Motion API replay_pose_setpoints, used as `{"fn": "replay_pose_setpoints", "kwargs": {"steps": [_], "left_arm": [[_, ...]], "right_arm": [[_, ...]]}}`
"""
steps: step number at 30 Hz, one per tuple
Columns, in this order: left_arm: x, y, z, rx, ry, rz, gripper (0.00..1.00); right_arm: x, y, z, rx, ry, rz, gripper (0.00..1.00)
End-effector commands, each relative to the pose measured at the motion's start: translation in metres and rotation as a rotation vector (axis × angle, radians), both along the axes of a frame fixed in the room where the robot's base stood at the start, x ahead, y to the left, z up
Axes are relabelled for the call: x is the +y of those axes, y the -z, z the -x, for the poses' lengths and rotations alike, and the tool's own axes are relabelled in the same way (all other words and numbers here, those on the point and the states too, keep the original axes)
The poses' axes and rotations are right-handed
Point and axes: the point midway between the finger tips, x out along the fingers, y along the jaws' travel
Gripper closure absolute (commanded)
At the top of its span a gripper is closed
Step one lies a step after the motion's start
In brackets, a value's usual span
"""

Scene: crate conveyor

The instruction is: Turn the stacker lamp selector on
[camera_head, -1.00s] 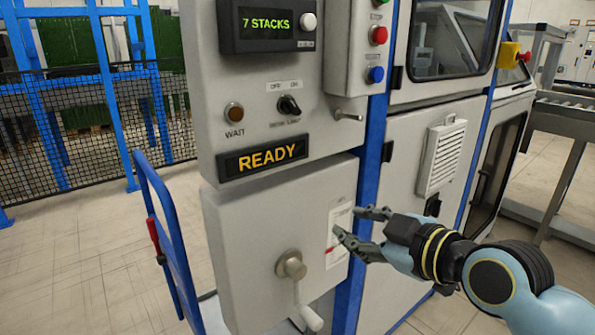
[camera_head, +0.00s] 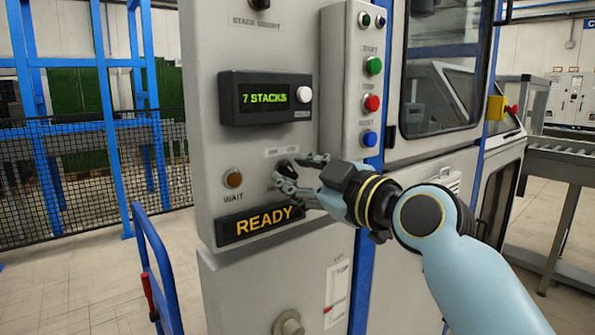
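The stacker lamp selector (camera_head: 284,167) is a black knob on the grey panel, below the "7 STACKS" display and right of the amber WAIT lamp (camera_head: 233,178). My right gripper (camera_head: 288,173) is at the selector, its open fingers pointing left and covering most of the knob. I cannot tell whether the fingers touch it. My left gripper is not in view.
The lit READY sign (camera_head: 259,223) sits just below the gripper. A button box with green, red (camera_head: 371,103) and blue buttons stands right of the display (camera_head: 265,97). A blue cart handle (camera_head: 157,258) stands at the lower left. A mesh fence (camera_head: 80,180) is behind.

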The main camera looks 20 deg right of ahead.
Motion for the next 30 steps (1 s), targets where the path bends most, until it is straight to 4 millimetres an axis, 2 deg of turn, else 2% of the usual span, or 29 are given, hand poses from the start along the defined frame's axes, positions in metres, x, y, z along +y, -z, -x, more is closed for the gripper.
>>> {"fn": "replay_pose_setpoints", "kwargs": {"steps": [10,15,18,30], "left_arm": [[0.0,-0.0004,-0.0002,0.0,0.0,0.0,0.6],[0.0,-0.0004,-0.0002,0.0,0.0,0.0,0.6],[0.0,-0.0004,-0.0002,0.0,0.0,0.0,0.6],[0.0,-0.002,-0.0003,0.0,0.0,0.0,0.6]], "right_arm": [[0.0016,0.0004,-0.0043,0.0,0.0,0.0,0.68],[0.0016,0.0004,-0.0042,0.001,0.001,0.0,0.9],[0.0015,0.0006,-0.0041,0.001,0.0,0.0,1.0],[0.0016,0.0003,-0.004,0.01,0.0,-0.024,1.0]]}}
